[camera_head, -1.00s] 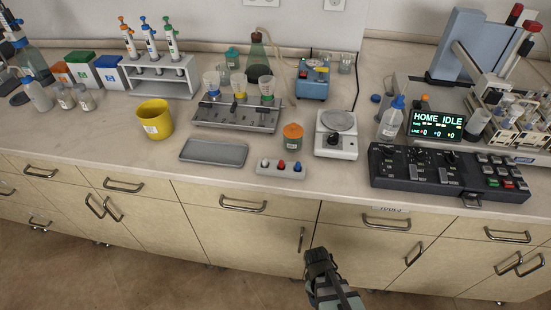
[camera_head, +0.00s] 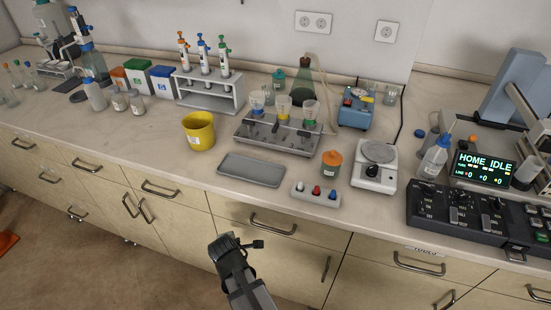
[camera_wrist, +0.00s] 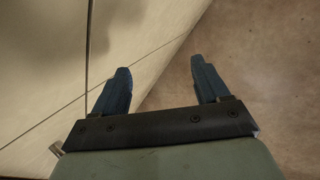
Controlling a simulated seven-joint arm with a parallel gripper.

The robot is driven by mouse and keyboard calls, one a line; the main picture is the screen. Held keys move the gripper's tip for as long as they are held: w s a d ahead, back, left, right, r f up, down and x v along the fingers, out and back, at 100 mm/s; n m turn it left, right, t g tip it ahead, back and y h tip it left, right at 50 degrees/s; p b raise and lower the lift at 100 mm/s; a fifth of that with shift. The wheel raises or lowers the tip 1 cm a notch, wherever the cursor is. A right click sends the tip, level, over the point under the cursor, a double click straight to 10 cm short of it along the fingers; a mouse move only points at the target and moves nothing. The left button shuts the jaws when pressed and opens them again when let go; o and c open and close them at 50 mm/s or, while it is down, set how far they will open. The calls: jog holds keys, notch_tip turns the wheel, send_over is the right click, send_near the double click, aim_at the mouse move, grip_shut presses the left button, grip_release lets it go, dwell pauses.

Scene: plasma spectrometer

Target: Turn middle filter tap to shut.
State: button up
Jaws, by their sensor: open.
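The filter manifold (camera_head: 262,139) is a grey metal unit on the counter with three funnel cups on it. The middle cup (camera_head: 283,106) has a yellow part, the left one a blue part and the right one a green part. Small taps on the manifold's front are too small to read, so I cannot tell the middle tap's position. My gripper (camera_wrist: 160,88) is open and empty in the wrist view, its two blue fingers apart, facing the cabinet front and floor. In the head view my gripper (camera_head: 236,246) is in front of the drawers, below the counter edge and well short of the manifold.
In front of the manifold lie a grey tray (camera_head: 252,170), a block with coloured knobs (camera_head: 316,193) and an orange-lidded jar (camera_head: 331,164). A yellow beaker (camera_head: 199,132) stands left, a balance (camera_head: 375,168) right. A flask (camera_head: 307,85) and blue pump (camera_head: 355,108) are behind.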

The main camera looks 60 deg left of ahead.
jog(key=s+a+r+n+g+y, duration=0.1)
jog(key=s+a+r+n+y, duration=0.2)
jog(key=s+a+r, duration=0.7)
jog(key=s+a+r+n+g+y, duration=0.25)
jog(key=a+r+y, duration=0.2)
jog(key=r, duration=1.05)
jog(key=s+a+r+n+g+y, duration=0.1)
jog(key=s+a+r+n+y, duration=0.2)
jog(key=s+a+r, duration=0.7)
jog(key=w+a+r+m+t+h, duration=0.2)
jog(key=w+r+m, duration=0.1)
jog(key=w, duration=0.7)
notch_tip(320, 180, up, 5)
jog(key=m+h, duration=1.4)
send_over(275, 126)
jog(key=shift+n, duration=0.25)
notch_tip(275, 126, down, 14)
jog(key=shift+r, duration=0.2)
